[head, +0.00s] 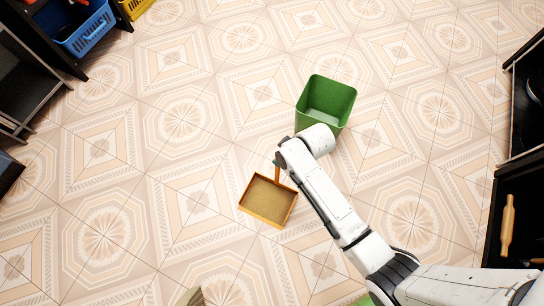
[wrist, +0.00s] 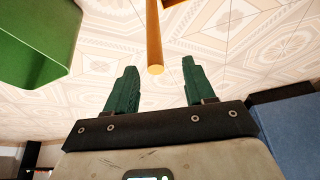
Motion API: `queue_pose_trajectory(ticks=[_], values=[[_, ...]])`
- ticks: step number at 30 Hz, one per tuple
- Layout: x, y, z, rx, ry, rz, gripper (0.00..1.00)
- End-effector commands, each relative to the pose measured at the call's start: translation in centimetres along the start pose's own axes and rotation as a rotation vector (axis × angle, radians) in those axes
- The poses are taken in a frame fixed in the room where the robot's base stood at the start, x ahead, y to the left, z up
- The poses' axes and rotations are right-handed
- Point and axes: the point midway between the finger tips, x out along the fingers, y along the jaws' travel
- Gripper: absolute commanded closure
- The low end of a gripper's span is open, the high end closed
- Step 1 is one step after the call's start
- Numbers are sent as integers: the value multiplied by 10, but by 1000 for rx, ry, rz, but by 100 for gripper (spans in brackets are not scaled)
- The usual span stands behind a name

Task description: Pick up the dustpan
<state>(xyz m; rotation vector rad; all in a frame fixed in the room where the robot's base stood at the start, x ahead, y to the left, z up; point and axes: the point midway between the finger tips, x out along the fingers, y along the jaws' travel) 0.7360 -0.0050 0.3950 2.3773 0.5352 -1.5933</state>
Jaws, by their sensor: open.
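The dustpan (head: 268,201) lies on the tiled floor near the middle of the head view. It is a tan pan with orange-brown edges, and its wooden handle (head: 277,174) points up toward my arm. In the wrist view the round end of the handle (wrist: 155,45) shows between the two green fingers of my gripper (wrist: 156,82). The fingers are open, with clear gaps on both sides of the handle. In the head view my gripper is mostly hidden under my wrist, close to the handle.
A green bin (head: 325,101) stands on the floor just beyond my wrist; it also shows in the wrist view (wrist: 40,40). A shelf with a blue basket (head: 84,30) is at upper left. A rolling pin (head: 508,225) lies on dark furniture at right. The floor left of the dustpan is clear.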

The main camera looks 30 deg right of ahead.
Motion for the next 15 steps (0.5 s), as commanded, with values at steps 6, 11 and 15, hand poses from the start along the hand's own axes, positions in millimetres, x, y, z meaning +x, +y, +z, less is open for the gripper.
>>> queue_pose_trajectory(ticks=[6,11,15], values=[[21,1,0,0,0,0,46],[40,4,3,1,0,0,46],[60,7,4,1,-1,-1,46]])
